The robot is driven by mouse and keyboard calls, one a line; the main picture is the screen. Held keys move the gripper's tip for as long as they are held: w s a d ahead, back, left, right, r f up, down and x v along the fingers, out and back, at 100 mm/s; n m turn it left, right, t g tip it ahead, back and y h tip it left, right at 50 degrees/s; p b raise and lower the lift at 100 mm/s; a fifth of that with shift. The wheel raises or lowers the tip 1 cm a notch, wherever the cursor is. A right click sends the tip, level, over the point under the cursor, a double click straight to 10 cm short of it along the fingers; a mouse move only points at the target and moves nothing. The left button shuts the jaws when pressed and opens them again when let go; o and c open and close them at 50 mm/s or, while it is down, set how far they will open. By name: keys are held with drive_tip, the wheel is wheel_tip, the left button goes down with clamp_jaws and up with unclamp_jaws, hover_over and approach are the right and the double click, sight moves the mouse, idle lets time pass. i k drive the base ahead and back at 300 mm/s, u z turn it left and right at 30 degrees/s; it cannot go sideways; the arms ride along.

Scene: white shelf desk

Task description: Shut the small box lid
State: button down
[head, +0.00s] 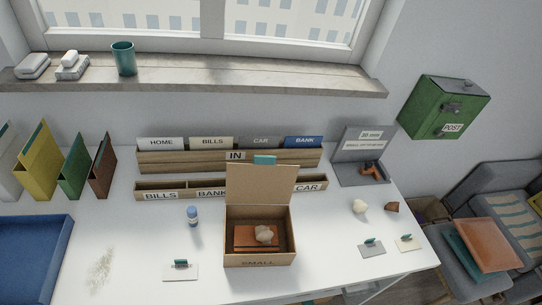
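The small cardboard box (259,263) stands on the white desk near the front middle, with SMALL written on its front. Its lid (261,184) is open, standing up at the back edge and facing me. A teal tab (265,160) sits on the lid's top edge. Inside the box lie a reddish-brown flat block (243,240) and a pale lumpy object (264,234), both seeming to be below the rim. My gripper is not in view, so I cannot see whether it is open or shut.
Behind the lid stand wooden letter racks (160,160) with labelled cards. A blue tray (62,255) is far left.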

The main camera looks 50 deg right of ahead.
sight(263, 181)
drive_tip(key=k, duration=1.15)
drive_tip(key=z, duration=0.45)
drive_tip(key=i, duration=1.95)
drive_tip(key=u, duration=0.45)
